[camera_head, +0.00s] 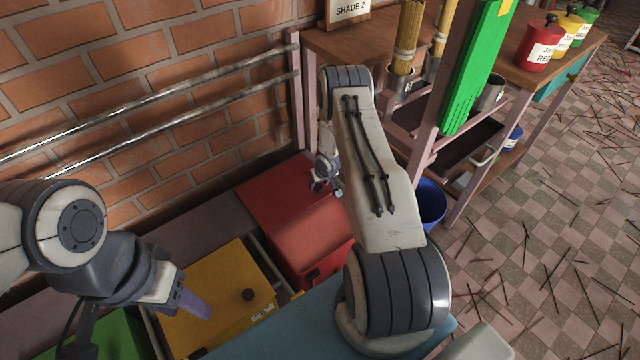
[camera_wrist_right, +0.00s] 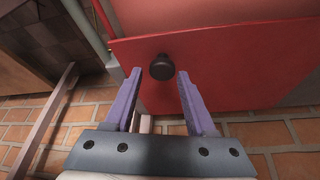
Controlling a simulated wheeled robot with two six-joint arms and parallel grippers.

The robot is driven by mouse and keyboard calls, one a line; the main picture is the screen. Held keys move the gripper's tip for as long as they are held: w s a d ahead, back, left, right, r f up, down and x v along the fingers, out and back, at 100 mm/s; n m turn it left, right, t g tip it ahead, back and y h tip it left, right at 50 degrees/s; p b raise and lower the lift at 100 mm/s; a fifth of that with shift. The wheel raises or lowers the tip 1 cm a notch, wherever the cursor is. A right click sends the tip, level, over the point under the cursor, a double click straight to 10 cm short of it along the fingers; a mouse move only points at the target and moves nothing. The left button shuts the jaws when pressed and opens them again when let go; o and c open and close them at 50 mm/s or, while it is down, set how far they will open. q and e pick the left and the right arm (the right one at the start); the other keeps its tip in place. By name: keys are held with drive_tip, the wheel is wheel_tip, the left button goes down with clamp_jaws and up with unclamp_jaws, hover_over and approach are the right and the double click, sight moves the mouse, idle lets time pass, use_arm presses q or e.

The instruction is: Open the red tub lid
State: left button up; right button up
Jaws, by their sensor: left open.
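The red tub (camera_head: 312,235) stands near the brick wall, partly behind my right arm. Its red lid (camera_head: 275,192) appears swung up and back toward the wall; the right wrist view shows the lid face (camera_wrist_right: 235,70) with a round black knob (camera_wrist_right: 162,67). My right gripper (camera_wrist_right: 160,95) is open, with its purple fingers on either side of the knob and gaps to it. In the head view the right gripper (camera_head: 328,185) is beside the lid, its fingers mostly hidden. My left gripper (camera_head: 185,300) is open and empty over the yellow tub's lid.
A yellow lid (camera_head: 215,290) with a black knob lies left of the red tub, and a green one (camera_head: 115,335) is further left. A wooden table (camera_head: 530,45) with jars and a blue bucket (camera_head: 430,200) stand to the right. Metal rails (camera_head: 150,95) run along the wall.

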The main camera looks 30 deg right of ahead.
drive_tip(key=shift+o, duration=0.3)
drive_tip(key=shift+a, duration=0.15)
drive_tip(key=d+p+v, duration=0.1)
drive_tip(key=p+v, duration=0.2)
drive_tip(key=v, duration=0.7)
drive_tip(key=shift+a+r, duration=0.25)
drive_tip(key=shift+a, duration=0.15)
drive_tip(key=shift+s, duration=0.1)
